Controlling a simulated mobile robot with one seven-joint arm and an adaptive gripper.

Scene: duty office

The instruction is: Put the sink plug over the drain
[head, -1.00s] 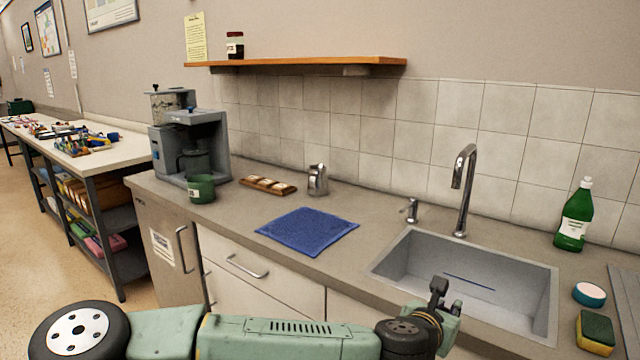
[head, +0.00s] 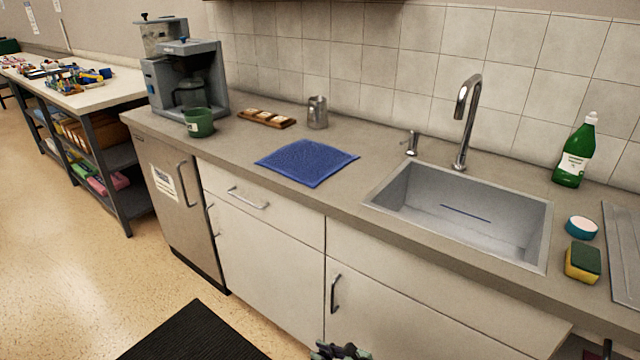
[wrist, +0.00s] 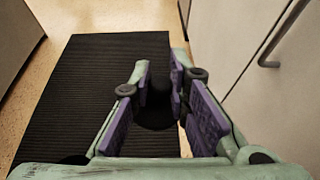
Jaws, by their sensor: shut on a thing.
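My gripper (wrist: 160,80) is shut on a dark round thing, which looks like the black sink plug (wrist: 157,116), between its purple pads. The plug's knob is between the fingers and its wider disc shows beyond them, over the black floor mat. In the head view only a small part of my gripper (head: 340,351) shows at the bottom edge, low in front of the cabinets, and the plug cannot be made out there. The grey sink (head: 455,243) is set in the counter on the right. A dark blue line marks its floor; I cannot make out the drain opening.
Cabinet fronts with handles stand below. A black mat (head: 195,335) lies on the floor.

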